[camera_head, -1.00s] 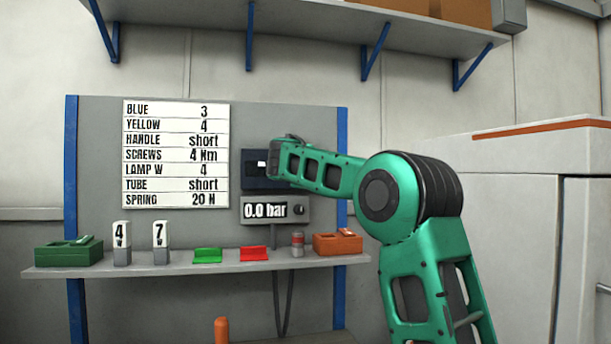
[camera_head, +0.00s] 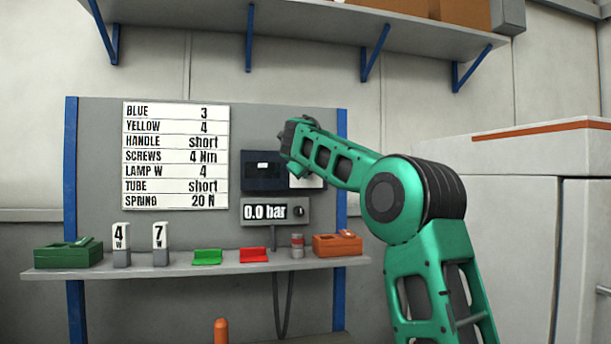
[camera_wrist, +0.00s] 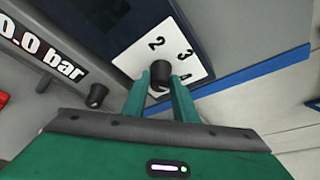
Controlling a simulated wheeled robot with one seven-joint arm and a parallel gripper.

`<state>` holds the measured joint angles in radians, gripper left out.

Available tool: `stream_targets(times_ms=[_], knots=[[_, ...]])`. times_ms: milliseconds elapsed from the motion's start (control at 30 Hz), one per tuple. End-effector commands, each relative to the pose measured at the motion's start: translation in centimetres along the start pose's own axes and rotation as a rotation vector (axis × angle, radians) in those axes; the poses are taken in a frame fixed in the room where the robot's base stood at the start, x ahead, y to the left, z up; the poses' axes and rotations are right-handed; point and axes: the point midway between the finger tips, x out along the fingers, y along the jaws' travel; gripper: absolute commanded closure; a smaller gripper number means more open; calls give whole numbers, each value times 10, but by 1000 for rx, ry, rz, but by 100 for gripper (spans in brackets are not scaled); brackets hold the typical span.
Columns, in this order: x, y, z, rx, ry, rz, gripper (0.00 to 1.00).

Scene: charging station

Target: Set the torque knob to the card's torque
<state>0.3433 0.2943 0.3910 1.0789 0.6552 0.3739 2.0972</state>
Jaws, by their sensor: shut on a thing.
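The card (camera_head: 176,155) hangs on the grey panel in the head view and reads "SCREWS 4 Nm". The torque knob (camera_wrist: 160,73) is a black knob on a white dial plate (camera_wrist: 183,40) in the wrist view. The dial numbers 2 and 3 are clear, and a further mark at the lower right is partly hidden by a finger. My gripper (camera_wrist: 160,88) is shut on the knob, one green finger on each side. I cannot make out the knob's pointer. In the head view, my arm hides the knob and covers part of the dial plate (camera_head: 308,181).
A dark box (camera_head: 262,172) is left of the dial plate. Below it, a pressure display (camera_head: 265,210) reads 0.0 bar and has its own small knob (camera_wrist: 97,95). A shelf (camera_head: 190,267) below holds trays, marked blocks and small parts.

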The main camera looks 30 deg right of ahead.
Motion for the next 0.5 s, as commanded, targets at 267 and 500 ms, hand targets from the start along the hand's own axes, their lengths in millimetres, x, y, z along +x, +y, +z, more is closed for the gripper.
stream_targets(times_ms=[267, 500], knots=[[3, 5, -5, 11, 13, 15, 97], [4, 6, -5, 10, 13, 16, 67]])
